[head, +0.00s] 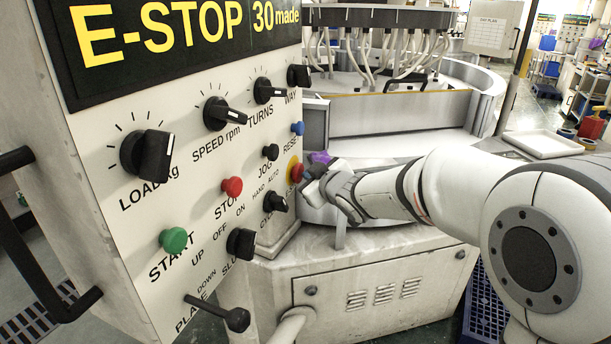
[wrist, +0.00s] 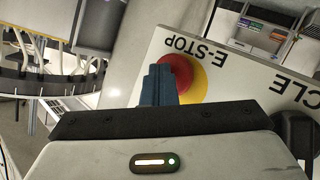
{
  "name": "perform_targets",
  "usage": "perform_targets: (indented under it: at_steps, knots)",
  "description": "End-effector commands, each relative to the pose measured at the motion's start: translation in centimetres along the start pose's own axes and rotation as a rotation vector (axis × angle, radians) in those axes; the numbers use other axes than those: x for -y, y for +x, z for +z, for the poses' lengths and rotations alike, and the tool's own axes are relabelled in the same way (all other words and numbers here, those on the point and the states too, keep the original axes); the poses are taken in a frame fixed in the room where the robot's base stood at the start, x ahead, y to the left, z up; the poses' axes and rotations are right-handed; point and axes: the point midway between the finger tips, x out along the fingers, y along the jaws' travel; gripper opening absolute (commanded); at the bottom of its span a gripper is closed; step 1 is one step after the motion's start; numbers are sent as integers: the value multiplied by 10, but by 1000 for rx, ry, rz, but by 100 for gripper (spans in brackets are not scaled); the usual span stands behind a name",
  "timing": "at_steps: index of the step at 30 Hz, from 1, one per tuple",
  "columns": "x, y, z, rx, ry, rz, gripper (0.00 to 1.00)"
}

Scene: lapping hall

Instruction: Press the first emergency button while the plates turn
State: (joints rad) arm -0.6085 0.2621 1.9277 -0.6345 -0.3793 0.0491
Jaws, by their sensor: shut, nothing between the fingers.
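The emergency button, a red mushroom head on a yellow collar labelled E-STOP, shows at the right edge of the control panel in the head view (head: 295,170). It also shows in the wrist view (wrist: 190,80), partly hidden behind the fingers. My gripper (head: 309,176) is shut and empty, beside the button. In the wrist view its blue fingertips (wrist: 157,80) overlap the left part of the red head; I cannot tell whether they touch. The machine with the round upper plate (head: 378,17) stands behind; whether it turns cannot be told from one moment.
The panel carries a green START button (head: 174,240), a red STOP button (head: 232,186), a blue RESET button (head: 298,128) and several black knobs. A dark sign above reads E-STOP, 30 made. A black handle (head: 45,240) juts out left. A white tray (head: 543,145) lies at right.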

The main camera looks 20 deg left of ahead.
Motion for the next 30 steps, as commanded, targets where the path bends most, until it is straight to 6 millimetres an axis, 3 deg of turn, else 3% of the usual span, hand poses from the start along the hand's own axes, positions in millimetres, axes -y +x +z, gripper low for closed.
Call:
perform_targets:
  at_steps: [17,30]
  knots:
    - [1,2,-3,-4,-1,0,0]
    - [-9,-12,8,-2,0,0,0]
